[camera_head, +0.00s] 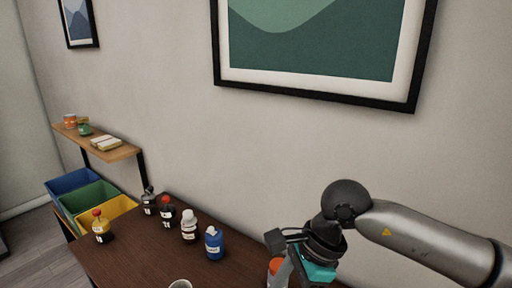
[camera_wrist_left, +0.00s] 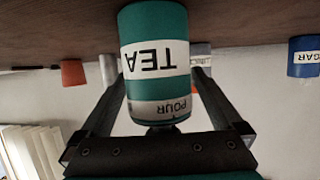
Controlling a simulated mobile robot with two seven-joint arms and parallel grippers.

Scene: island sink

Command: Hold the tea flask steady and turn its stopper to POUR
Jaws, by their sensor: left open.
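The tea flask (camera_wrist_left: 155,30) fills the middle of the left wrist view, which shows it upside down, with the brown table surface at the top. It is teal with a white band reading TEA. A grey band (camera_wrist_left: 162,108) reading POUR is at its lower end in this picture. My left gripper (camera_wrist_left: 160,100) is open, its fingers on either side of the flask with gaps visible. I cannot tell whether the stopper is turned. In the head view my right gripper (camera_head: 288,248) is low at the right, its jaws unclear. I cannot make out the tea flask there.
An orange-topped item (camera_head: 275,266) is beside my right gripper. Several bottles, including a blue one (camera_head: 214,243), stand on the dark table (camera_head: 150,262). A blue SUGAR container (camera_wrist_left: 303,57) and an orange object (camera_wrist_left: 72,72) flank the flask. Coloured bins (camera_head: 92,197) sit at left.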

